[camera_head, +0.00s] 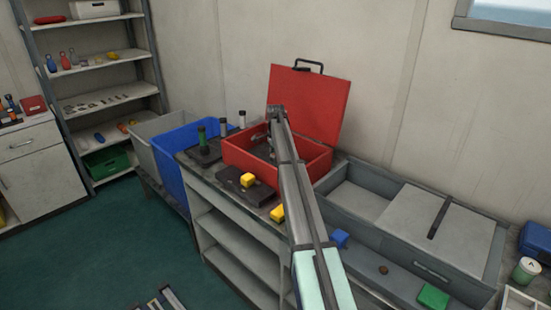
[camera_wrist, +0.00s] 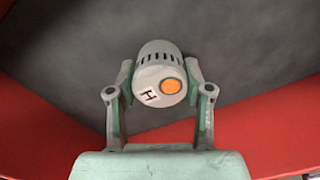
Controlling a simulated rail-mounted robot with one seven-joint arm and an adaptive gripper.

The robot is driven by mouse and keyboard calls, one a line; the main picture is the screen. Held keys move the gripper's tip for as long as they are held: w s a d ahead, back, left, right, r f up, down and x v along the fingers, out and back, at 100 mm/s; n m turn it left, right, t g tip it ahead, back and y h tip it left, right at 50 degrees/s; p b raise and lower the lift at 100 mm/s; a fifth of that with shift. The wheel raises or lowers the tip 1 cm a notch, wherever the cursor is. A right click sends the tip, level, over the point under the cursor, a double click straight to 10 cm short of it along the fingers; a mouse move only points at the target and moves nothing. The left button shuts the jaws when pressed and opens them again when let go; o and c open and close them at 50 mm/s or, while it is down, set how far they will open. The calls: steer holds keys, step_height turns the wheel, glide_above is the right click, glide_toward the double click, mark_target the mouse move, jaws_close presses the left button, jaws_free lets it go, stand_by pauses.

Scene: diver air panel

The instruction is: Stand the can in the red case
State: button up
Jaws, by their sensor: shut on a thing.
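The red case (camera_head: 246,165) stands open on the bench in the head view, its lid (camera_head: 325,100) raised at the back. My gripper (camera_wrist: 159,74) is inside the case and shut on the can (camera_wrist: 158,60), a pale grey cylinder with dark slots round it, an "H" mark and an orange disc on the end facing the camera. In the wrist view the case's dark floor (camera_wrist: 245,45) lies beyond the can and its red walls show around. In the head view my arm hides much of the case, and I cannot make out the can. I cannot tell whether it touches the floor.
A dark block with a yellow knob (camera_head: 247,181) and another yellow piece (camera_head: 277,213) are in front of the case. Dark bottles (camera_head: 202,138) stand left of it, beside a blue bin (camera_head: 172,150). A grey sink unit (camera_head: 385,215) is at right.

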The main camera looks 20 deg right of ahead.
steer(key=o, duration=1.3)
step_height(320, 180, up, 12)
steer(key=shift+r+b, duration=0.1)
steer(key=shift+b, duration=1.15)
steer(key=shift+a, duration=0.1)
